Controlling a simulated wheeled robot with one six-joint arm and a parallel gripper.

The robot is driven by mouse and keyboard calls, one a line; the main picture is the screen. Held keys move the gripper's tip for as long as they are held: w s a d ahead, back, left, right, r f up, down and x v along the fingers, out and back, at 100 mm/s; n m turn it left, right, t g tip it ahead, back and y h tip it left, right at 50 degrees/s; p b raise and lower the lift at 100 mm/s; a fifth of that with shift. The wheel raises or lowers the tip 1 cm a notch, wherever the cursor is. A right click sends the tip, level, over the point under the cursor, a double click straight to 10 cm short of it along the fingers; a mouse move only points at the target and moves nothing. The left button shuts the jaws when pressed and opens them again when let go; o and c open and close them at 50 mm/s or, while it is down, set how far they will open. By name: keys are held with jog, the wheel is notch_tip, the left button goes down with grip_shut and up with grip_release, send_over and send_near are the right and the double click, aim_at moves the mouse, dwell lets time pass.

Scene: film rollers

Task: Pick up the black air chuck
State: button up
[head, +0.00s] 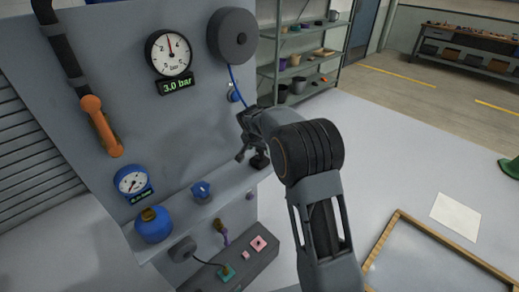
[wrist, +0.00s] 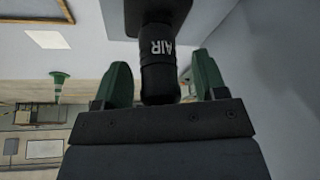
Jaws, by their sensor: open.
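The black air chuck (wrist: 159,72) shows in the wrist view with white letters AIR on its side. It lies between the two green-tipped fingers of my gripper (wrist: 161,78). The fingers are open, with a visible gap on each side of the chuck near the tips. In the head view my gripper (head: 243,150) is at the right end of the panel's shelf. A dark piece that appears to be the chuck (head: 260,161) stands there on the shelf, partly hidden by my gripper and arm.
The grey panel (head: 120,60) stands close behind my gripper, with a 3.0 bar gauge (head: 170,53) and hose reel (head: 232,35).

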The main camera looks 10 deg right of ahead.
jog(key=shift+d+f, duration=0.1)
jog(key=shift+f, duration=0.15)
jog(key=shift+c, duration=0.2)
jog(key=c, duration=1)
